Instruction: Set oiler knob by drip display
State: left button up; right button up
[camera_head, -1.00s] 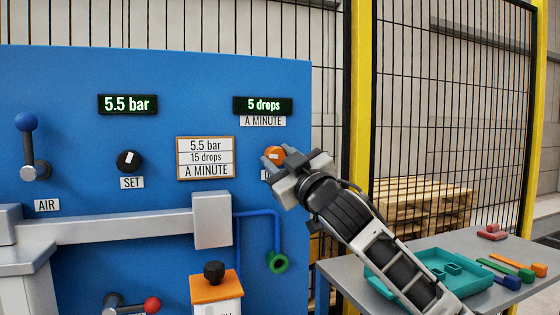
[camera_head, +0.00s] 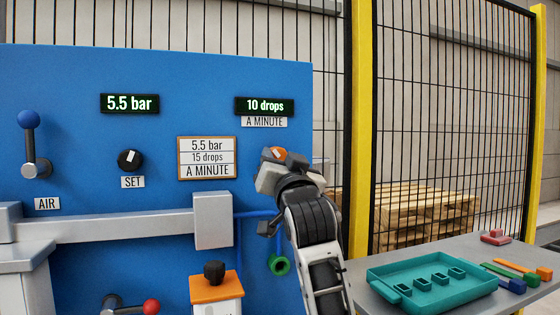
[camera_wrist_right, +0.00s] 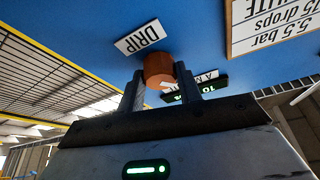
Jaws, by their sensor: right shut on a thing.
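The orange oiler knob (camera_head: 274,155) is on the blue panel, largely hidden by my right gripper (camera_head: 270,168) in the head view. In the right wrist view, the knob (camera_wrist_right: 158,68) sits between the fingers of my right gripper (camera_wrist_right: 159,82), which is shut on it. The DRIP label (camera_wrist_right: 142,37) is beside it. The drip display (camera_head: 264,105) reads 10 drops, above an A MINUTE label. The instruction card (camera_head: 207,158) reads 5.5 bar, 15 drops a minute. My left gripper is not in view.
The pressure display (camera_head: 130,103) reads 5.5 bar above the black SET knob (camera_head: 129,160). A blue-balled AIR lever (camera_head: 31,145) stands upright at left. A grey table (camera_head: 450,247) with a teal tray (camera_head: 395,270) is at right, before a mesh fence.

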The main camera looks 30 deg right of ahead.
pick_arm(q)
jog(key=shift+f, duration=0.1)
pick_arm(e)
jog(key=shift+f+m+h, duration=0.1)
jog(key=shift+m+h, duration=0.3)
jog(key=shift+m, duration=0.5)
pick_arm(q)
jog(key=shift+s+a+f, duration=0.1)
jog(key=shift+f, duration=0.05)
pick_arm(e)
jog(key=shift+g, duration=0.4)
jog(key=o, duration=1)
jog(key=shift+s+a, duration=0.1)
pick_arm(q)
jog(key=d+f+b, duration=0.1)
jog(key=b, duration=0.3)
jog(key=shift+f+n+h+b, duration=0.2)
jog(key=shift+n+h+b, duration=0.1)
pick_arm(e)
jog(key=v, duration=1.5)
jog(key=shift+s+a+f, duration=0.15)
jog(key=shift+s+f, duration=0.1)
